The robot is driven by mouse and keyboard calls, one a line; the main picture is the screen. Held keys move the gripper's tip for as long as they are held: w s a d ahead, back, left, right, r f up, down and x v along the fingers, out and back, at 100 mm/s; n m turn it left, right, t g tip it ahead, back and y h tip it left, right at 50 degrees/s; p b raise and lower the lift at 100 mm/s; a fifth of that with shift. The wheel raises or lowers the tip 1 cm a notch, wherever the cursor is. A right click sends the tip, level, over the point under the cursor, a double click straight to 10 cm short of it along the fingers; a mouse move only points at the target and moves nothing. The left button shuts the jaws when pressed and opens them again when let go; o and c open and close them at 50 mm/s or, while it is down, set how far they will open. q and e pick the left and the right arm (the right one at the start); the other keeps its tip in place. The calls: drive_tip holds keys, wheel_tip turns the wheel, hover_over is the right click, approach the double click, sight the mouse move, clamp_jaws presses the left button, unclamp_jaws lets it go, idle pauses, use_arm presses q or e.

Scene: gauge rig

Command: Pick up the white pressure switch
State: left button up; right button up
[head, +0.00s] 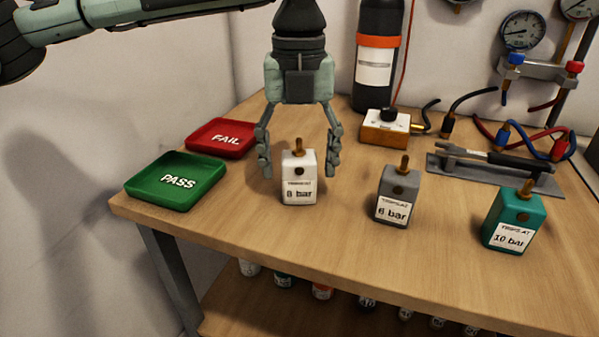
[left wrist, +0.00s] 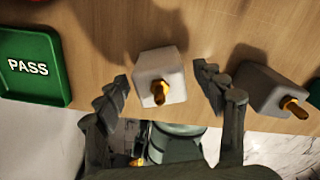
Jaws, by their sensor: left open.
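The white pressure switch (head: 299,178) stands upright on the wooden table, with a brass stud on top and a label on its front that appears to read 8 bar. My left gripper (head: 299,170) points down over it, open, with one finger to each side of the switch. In the left wrist view the white switch (left wrist: 160,75) lies between the fingertips of the left gripper (left wrist: 160,88), with visible gaps at both sides. My right gripper is in neither view.
A grey switch (head: 397,195) and a teal switch (head: 513,218) stand to the right. The green PASS tray (head: 150,201) and red FAIL tray (head: 221,151) are at the left. Behind are a black cylinder (head: 376,80), a small box (head: 385,135) and a metal fixture (head: 470,175).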

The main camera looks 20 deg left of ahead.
use_arm(q)
drive_tip(key=shift+f, duration=0.7)
drive_tip(key=c, duration=1.3)
drive_tip(key=shift+c, duration=0.5)
drive_tip(key=shift+r, duration=0.2)
